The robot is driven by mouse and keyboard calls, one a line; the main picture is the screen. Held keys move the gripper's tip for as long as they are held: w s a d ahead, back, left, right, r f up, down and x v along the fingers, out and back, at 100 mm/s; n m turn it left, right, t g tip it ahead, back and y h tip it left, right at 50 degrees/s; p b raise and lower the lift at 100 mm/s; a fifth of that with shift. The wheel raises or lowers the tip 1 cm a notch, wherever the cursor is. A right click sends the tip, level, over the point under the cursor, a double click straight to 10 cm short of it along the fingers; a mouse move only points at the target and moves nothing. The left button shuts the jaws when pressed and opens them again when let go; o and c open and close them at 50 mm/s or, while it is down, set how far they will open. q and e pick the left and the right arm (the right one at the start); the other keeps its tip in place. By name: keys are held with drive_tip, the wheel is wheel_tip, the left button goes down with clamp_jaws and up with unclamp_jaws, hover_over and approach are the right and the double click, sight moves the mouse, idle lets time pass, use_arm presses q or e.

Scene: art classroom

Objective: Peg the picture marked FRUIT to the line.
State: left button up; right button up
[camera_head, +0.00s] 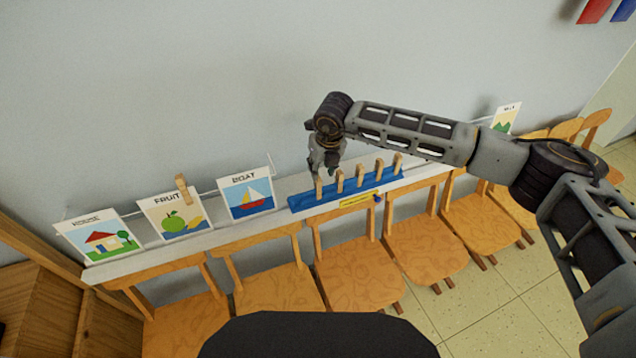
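The FRUIT picture (170,224), a white card with a green apple and a yellow fruit, stands upright at the left, between two other pictures. One wooden peg (182,188) sits at its top right edge, where the line passes. The thin line (207,191) runs along the wall behind the cards. A blue rack (335,197) holds several upright wooden pegs (379,170). My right gripper (320,172) points down at the rack's left end, right over the leftmost peg (319,188). Whether its fingers are open or touch that peg is unclear. My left gripper is out of view.
The HOUSE picture (98,243) is left of FRUIT and the BOAT picture (246,203) right of it. All stand along a narrow white ledge (215,238). Wooden chairs (360,268) line its front. Another card (505,117) shows far right, behind my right arm.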

sight(319, 179)
drive_tip(key=b+x, duration=0.1)
drive_tip(key=x, duration=0.3)
drive_tip(key=shift+f, duration=0.2)
drive_tip(key=shift+b+x, duration=0.75)
drive_tip(key=shift+w+f+b, duration=0.1)
drive_tip(key=shift+f+b, duration=0.3)
drive_tip(key=shift+b, duration=0.05)
drive_tip(key=shift+b+x, duration=0.7)
drive_tip(key=shift+x, duration=0.05)
drive_tip(key=shift+w+a+f+b, duration=0.1)
drive_tip(key=shift+a+f+b, duration=0.05)
drive_tip(key=shift+f+b, duration=0.2)
drive_tip(key=shift+w+f, duration=0.1)
drive_tip(key=shift+f, duration=0.05)
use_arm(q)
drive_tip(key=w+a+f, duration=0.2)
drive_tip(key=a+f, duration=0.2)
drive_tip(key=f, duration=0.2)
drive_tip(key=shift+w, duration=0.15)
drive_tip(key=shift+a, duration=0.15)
